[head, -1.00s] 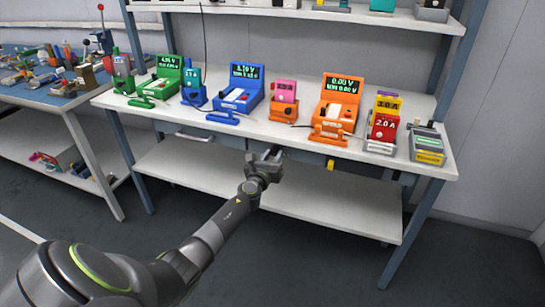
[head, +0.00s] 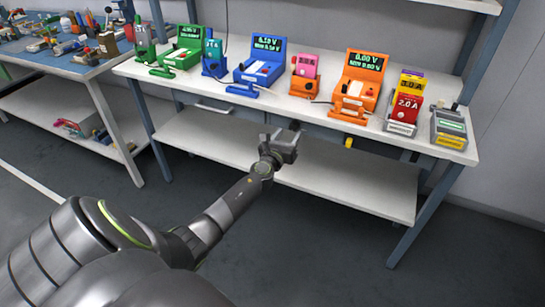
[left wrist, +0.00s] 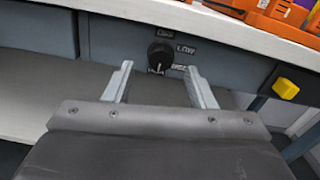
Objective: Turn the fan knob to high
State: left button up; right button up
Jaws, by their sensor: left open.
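The fan knob (left wrist: 160,56) is round and black with a pale pointer mark, on the grey panel under the bench's front edge in the left wrist view. Its pointer seems to face downward. Labels sit around it; one to its right (left wrist: 186,49) reads LOW, and one below that is partly hidden by a finger. My left gripper (left wrist: 160,85) is open and empty. Its two fingers point toward the panel, with the knob between and beyond them, apparently untouched. In the head view my left gripper (head: 287,142) is in front of the bench edge; the knob is hard to make out there. My right gripper is not in view.
The white bench (head: 290,108) carries several coloured instruments, including an orange meter (head: 357,85) and a blue one (head: 262,65). A yellow block (left wrist: 286,88) is right of the knob under the edge. A lower shelf (head: 350,186) lies beneath. A blue-topped table (head: 75,62) stands at left.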

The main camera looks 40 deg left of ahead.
pick_arm(q)
jog(key=p+v, duration=0.2)
jog(key=v, duration=1.2)
jog(key=shift+s, duration=0.3)
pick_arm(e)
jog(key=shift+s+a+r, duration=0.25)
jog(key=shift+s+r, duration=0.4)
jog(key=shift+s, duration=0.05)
